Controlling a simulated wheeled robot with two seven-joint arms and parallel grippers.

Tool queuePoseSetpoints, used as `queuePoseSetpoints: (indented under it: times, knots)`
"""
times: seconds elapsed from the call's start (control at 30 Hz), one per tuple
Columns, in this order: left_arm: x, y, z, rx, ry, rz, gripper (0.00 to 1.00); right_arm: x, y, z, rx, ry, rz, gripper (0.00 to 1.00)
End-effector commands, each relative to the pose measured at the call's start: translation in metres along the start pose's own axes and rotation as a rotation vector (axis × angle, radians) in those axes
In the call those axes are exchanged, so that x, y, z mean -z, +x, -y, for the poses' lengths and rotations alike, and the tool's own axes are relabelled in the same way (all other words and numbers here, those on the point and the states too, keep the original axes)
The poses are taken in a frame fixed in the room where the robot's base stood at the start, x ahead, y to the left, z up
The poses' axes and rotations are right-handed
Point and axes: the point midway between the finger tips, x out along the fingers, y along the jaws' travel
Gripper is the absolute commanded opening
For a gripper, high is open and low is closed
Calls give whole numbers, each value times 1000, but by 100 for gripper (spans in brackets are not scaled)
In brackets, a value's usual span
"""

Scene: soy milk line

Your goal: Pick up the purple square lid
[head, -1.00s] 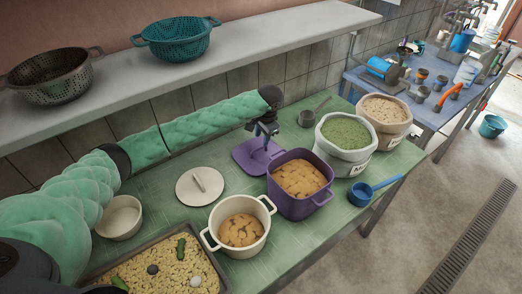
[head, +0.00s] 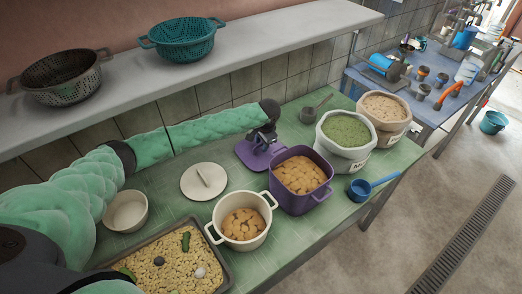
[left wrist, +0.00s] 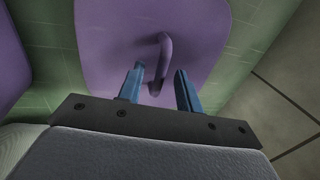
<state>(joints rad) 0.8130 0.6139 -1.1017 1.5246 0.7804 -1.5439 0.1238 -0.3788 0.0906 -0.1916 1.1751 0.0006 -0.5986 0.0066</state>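The purple square lid (head: 251,153) lies flat on the green table behind the purple square pot (head: 301,183). In the left wrist view the lid (left wrist: 108,45) has a raised purple handle (left wrist: 163,58) standing between my fingertips. My left gripper (head: 265,138) is over the lid, and it also shows in the left wrist view (left wrist: 158,82). Its two blue fingers are open, one on each side of the handle, with gaps visible. The head view partly hides the handle behind the gripper. My right gripper is not in view.
A cream round pot (head: 241,221) and a white round lid (head: 203,181) are left of the purple pot. Sacks of green (head: 346,137) and tan contents stand right. A shelf (head: 205,59) with colanders overhangs the back.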

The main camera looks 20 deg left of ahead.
Motion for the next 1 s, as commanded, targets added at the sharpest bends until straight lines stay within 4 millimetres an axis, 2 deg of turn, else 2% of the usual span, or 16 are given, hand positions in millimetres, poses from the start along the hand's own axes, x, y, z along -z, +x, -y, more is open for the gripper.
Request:
queuePoseSetpoints:
  times: [0.1, 0.27, 0.3, 0.73, 0.87, 1.0]
  knots:
    - [0, 0, 0, 0, 0, 0, 35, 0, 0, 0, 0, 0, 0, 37]
    - [0, 0, 0, 0, 0, 0, 4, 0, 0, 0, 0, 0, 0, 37]
    - [0, 0, 0, 0, 0, 0, 0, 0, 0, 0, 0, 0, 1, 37]
    - [0, -4, 1, 1, 0, -2, 0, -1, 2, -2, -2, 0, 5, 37]
    - [1, -15, 4, 2, -1, -2, 0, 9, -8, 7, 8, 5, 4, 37]
    - [1, -37, 8, 1, -1, -3, 0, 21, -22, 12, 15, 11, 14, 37]
